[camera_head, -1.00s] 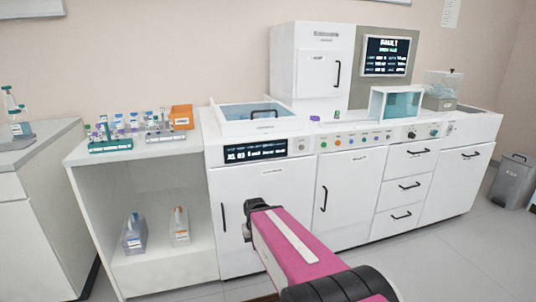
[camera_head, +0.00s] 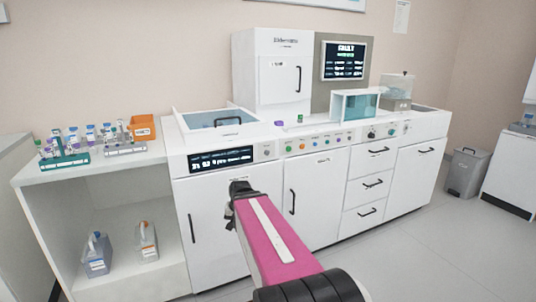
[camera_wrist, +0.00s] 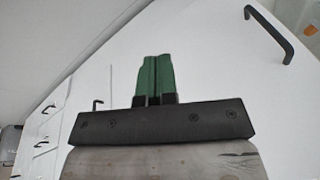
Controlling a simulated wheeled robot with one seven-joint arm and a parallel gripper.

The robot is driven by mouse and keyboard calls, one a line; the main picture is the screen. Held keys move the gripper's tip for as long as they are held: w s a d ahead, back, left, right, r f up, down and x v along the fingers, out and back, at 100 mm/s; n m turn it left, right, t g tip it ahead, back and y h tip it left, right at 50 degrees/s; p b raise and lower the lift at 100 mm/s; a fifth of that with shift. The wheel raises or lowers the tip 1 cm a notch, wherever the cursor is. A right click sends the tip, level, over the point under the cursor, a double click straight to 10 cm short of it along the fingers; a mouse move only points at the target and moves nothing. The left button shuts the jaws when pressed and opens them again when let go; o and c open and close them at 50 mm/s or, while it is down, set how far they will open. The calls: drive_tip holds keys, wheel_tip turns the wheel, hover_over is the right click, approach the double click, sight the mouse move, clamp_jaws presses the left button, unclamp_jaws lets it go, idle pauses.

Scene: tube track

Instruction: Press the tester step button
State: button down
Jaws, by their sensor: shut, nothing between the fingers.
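The tester is a long white machine (camera_head: 325,180) along the wall. Its front panel carries a row of small round buttons (camera_head: 301,146), among them orange and green ones. Their labels are too small to read, so I cannot tell which is the step button. My gripper (camera_wrist: 155,58) shows two green fingers side by side, shut and empty, in front of a white surface with a dark handle. In the head view my pink arm reaches toward the machine's left door, its dark end below the panel. The fingers are not clear there, and no contact with a button shows.
A dark display (camera_head: 220,158) sits left of the buttons, and a wall screen (camera_head: 343,60) reads like "FAULT". A white shelf unit (camera_head: 95,178) with tube racks and an orange bin (camera_head: 143,127) stands at left. A grey bin (camera_head: 465,172) stands at right. The floor in front is open.

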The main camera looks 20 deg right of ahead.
drive_tip(key=w+d+r+m+t, duration=0.3)
drive_tip(key=d+r+m, duration=0.3)
drive_tip(key=d+r, duration=0.6)
drive_tip(key=w+d+r+m+t, duration=0.3)
drive_tip(key=d+r+m, duration=0.3)
drive_tip(key=d+r, duration=0.6)
wheel_tip(320, 180, up, 4)
drive_tip(key=shift+w+d+f+t, duration=0.2)
drive_tip(key=shift+w+d+t, duration=0.1)
drive_tip(key=shift+w+t, duration=0.1)
approach(267, 152)
drive_tip(key=shift+s+f+x, duration=0.1)
drive_tip(key=shift+x, duration=1.15)
drive_tip(key=shift+s+f+x, duration=0.15)
drive_tip(key=shift+x, duration=1.1)
drive_tip(key=shift+s+f+x, duration=0.1)
drive_tip(key=shift+x, duration=1.15)
drive_tip(key=shift+d, duration=0.15)
